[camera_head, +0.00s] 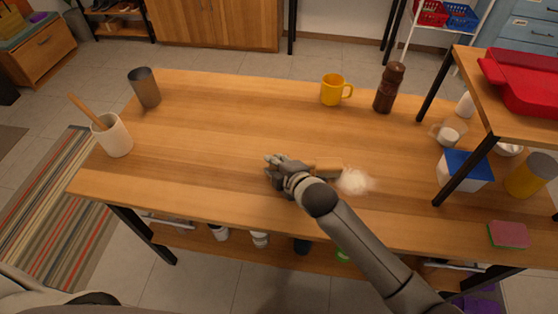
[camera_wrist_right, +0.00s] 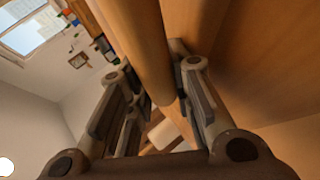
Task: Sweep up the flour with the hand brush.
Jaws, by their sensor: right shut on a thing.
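The white flour (camera_head: 355,181) lies in a small loose heap on the wooden table (camera_head: 220,130), near its front middle. The hand brush (camera_head: 328,168) shows as a short tan piece between my right gripper and the flour; the rest is hidden by the gripper and arm. My right gripper (camera_head: 278,168) is low over the table, left of the flour, and shut on the brush. In the right wrist view a wooden handle (camera_wrist_right: 138,45) runs between the fingers (camera_wrist_right: 160,105). My left gripper is not in view.
A yellow mug (camera_head: 332,91) and brown bottle (camera_head: 389,88) stand at the back. A metal cup (camera_head: 145,87) and white utensil pot (camera_head: 113,137) stand left. A raised shelf (camera_head: 480,95), blue-lidded box (camera_head: 464,170) and sponge (camera_head: 508,235) are at right. The table's left middle is clear.

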